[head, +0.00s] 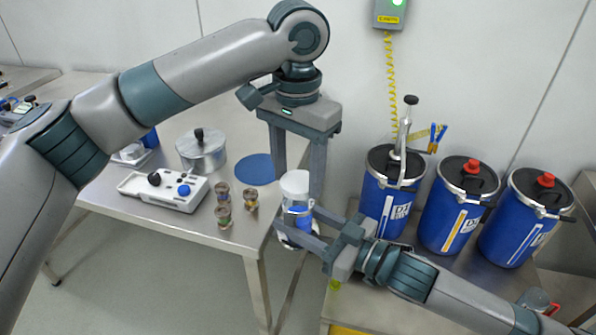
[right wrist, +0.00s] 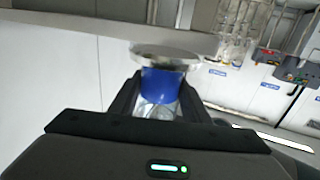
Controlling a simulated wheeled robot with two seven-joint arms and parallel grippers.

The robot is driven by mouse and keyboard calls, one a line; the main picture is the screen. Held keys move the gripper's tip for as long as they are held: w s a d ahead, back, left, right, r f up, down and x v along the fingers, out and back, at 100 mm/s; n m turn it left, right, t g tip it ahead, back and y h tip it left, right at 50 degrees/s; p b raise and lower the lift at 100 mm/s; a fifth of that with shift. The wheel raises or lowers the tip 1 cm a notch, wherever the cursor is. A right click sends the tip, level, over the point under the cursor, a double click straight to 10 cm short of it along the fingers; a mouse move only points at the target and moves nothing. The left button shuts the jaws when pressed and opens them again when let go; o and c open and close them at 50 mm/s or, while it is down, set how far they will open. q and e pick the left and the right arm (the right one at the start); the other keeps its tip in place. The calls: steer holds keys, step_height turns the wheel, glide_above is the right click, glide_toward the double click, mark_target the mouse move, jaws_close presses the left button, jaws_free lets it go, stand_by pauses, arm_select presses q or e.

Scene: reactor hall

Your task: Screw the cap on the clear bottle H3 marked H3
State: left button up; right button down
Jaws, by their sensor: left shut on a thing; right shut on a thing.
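The clear bottle (head: 297,212) with a blue part low on its side stands upright in the middle of the head view. My right gripper (head: 299,224) comes from the right and is shut on its lower body. A white cap (head: 295,182) is at the bottle's top. My left gripper (head: 297,186) reaches down from above, its fingers on both sides of the cap and shut on it. I cannot tell how tightly the cap sits on the neck. In the right wrist view the bottle's blue part (right wrist: 163,82) is between my right fingers. No H3 mark is readable.
Three blue drums (head: 451,215) stand at right. A yellow coiled cord (head: 391,75) hangs behind.

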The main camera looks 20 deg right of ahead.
arm_select(q)
steer(key=m, duration=0.7)
steer(key=shift+w+a, duration=0.1)
steer(key=shift+w, duration=0.05)
steer(key=m, duration=0.4)
steer(key=shift+w+m, duration=0.1)
steer(key=shift+m, duration=0.3)
steer(key=m, duration=1.1)
steer(key=shift+w+m, duration=0.1)
steer(key=shift+m, duration=0.2)
steer(key=m, duration=0.4)
steer(key=shift+d, duration=0.25)
steer(key=m, duration=0.4)
steer(key=o, duration=1.1)
steer(key=shift+c, duration=0.2)
